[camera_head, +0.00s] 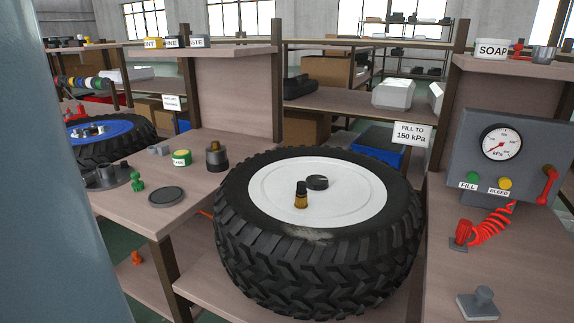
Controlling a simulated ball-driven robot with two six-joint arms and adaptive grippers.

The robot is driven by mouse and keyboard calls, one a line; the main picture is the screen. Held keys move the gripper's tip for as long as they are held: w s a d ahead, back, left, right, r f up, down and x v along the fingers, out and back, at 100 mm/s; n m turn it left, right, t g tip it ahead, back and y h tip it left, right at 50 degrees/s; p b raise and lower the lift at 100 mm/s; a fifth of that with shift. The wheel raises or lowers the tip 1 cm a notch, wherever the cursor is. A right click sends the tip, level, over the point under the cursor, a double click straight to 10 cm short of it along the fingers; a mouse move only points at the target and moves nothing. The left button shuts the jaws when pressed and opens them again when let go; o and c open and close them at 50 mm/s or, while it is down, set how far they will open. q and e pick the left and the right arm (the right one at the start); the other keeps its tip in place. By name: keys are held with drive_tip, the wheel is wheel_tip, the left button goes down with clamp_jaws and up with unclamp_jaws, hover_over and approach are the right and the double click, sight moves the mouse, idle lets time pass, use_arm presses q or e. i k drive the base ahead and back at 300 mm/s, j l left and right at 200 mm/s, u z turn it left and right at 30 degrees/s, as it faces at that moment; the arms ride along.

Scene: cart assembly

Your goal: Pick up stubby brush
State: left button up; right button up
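I cannot surely tell which thing is the stubby brush. A short dark cylinder with a brownish upper part and a narrow top (216,158) stands upright on the left bench, and it may be the brush. A grey block with a knob (478,304) lies at the lower right on the right bench; its kind is unclear. Neither of my grippers is in view.
A large tyre with a white wheel disc (270,190) fills the middle, with a brass-coloured piece (301,197) and a black cap (317,182) on it. A gauge box (500,150) stands right.

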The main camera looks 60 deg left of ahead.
sight(138, 185)
drive_tip(key=u, duration=2.85)
